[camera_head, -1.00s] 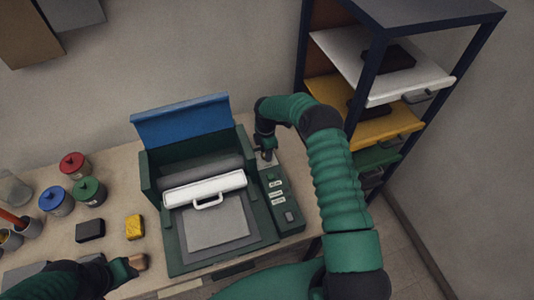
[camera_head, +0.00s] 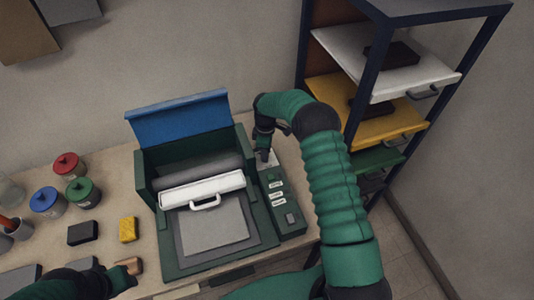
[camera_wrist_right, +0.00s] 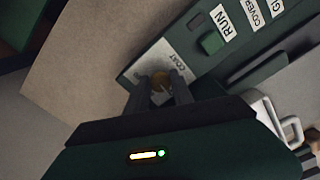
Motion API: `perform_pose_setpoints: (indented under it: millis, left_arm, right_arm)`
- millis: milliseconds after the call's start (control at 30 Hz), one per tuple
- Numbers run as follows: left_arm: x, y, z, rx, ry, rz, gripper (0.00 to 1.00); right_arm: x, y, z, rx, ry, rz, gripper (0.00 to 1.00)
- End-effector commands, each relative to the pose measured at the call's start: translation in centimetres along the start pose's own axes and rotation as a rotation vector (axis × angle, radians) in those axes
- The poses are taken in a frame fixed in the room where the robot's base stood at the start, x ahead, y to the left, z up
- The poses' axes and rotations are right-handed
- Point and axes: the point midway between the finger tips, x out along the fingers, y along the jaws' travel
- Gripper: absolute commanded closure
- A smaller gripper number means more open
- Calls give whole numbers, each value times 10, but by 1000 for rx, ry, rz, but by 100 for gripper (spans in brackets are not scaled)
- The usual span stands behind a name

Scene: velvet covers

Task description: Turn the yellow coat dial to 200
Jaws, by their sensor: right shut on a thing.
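The yellow coat dial (camera_wrist_right: 161,80) sits on a pale plate marked COAT on the green machine's side panel. The dial's number setting is not readable. In the head view my right gripper (camera_head: 264,154) reaches down to the panel's far end, and the dial is hidden there.
The green machine (camera_head: 175,255) has a raised blue lid (camera_head: 180,116) and a white handled bar (camera_head: 200,188). Labelled buttons (camera_head: 291,218) line its panel. Lidded jars (camera_head: 83,191) and black and yellow blocks (camera_head: 128,229) stand left. A shelf rack (camera_head: 365,110) stands right.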

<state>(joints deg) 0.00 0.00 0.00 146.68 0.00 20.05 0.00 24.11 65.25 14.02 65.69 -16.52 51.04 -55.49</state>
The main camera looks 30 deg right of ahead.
Motion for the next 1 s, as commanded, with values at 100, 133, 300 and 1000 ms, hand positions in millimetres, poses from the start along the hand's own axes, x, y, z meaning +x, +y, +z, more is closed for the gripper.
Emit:
perform_pose_setpoints:
  millis: [100,133,300,1000]
  left_arm:
    - [0,0,0,0,0,0,64]
    - [0,0,0,0,0,0,64]
    - [0,0,0,0,0,0,64]
    - [7,0,2,0,0,0,64]
  right_arm:
    - [-5,3,-7,3,15,13,100]
    - [-5,3,-7,3,15,13,100]
    - [-5,4,-6,2,15,13,100]
    - [-20,4,0,3,6,8,50]
